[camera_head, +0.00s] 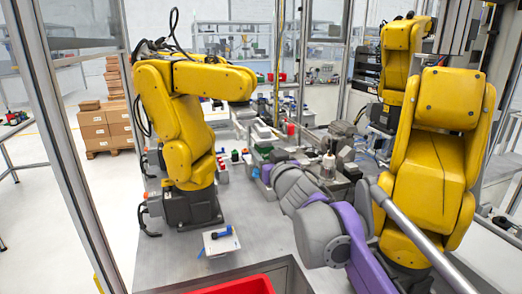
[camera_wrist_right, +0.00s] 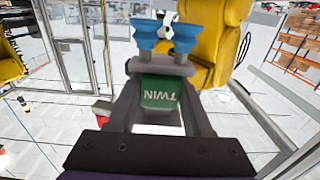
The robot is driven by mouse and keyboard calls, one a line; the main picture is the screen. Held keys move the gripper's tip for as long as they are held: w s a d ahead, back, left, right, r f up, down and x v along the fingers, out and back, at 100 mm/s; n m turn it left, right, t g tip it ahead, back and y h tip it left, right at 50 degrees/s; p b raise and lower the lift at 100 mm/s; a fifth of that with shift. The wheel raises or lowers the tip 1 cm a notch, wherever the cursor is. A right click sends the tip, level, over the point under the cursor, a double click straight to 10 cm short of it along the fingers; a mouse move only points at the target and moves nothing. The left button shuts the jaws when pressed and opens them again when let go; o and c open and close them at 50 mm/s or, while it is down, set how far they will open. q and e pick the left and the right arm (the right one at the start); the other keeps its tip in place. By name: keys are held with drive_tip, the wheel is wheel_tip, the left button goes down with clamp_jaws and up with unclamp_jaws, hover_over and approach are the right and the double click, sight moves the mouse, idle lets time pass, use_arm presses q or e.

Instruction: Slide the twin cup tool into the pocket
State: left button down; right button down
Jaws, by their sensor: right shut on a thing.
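My right gripper (camera_wrist_right: 158,105) is shut on the tool, with a dark finger on each side of the green block. In the head view my grey and purple right arm reaches in from the lower right, and I cannot make out its fingers or the tool clearly. I cannot pick out the pocket in either view. My left gripper is not in view.
Yellow robot arms stand at the left (camera_head: 180,130) and right (camera_head: 440,150) of the grey bench (camera_head: 170,265). A white plate (camera_head: 221,241) with a blue item lies at the front left. A red bin (camera_head: 240,286) is at the front edge. Small coloured parts crowd the middle.

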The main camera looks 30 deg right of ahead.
drive_tip(key=r+v, duration=0.2)
drive_tip(key=v, duration=0.8)
idle(0.4)
